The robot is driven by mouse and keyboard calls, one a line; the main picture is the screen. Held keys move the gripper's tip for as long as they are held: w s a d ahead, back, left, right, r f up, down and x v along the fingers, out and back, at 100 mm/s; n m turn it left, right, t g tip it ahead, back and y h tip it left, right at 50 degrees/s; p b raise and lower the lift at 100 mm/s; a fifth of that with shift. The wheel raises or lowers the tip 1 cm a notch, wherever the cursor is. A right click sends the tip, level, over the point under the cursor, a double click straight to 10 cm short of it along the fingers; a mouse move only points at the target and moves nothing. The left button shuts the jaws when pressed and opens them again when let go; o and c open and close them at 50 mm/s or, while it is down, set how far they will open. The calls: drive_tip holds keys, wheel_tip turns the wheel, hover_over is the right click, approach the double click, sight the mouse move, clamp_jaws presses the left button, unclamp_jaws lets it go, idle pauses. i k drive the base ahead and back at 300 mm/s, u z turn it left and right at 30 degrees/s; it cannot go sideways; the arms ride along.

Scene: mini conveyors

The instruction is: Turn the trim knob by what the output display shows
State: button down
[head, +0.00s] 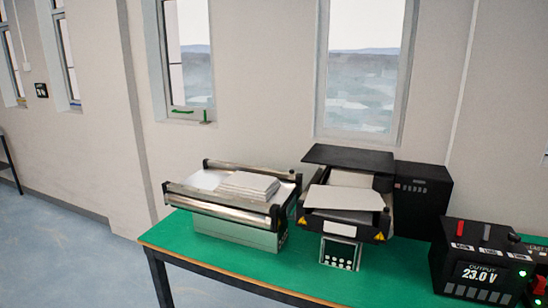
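The output display (480,273) reads "OUTPUT 23.0 V" in white on the front of a black box (447,262) at the lower right of the head view. A green light (522,274) glows beside the display. A red upright piece (486,231) stands on the box's top, near several small white labels. Another red part (540,286) shows at the right picture edge, cut off. I cannot tell which part, if any, is the trim knob. My gripper is not in view.
A green table (215,257) carries the box. A roller conveyor (220,208) with stacked white sheets (250,185) stands at left. A second machine (345,200) with a dark hood and a black unit (424,190) stands in the middle. Blue floor lies open at left.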

sight(513, 238)
drive_tip(key=z, duration=4)
drive_tip(key=i, duration=0.1)
drive_tip(key=u, duration=2.65)
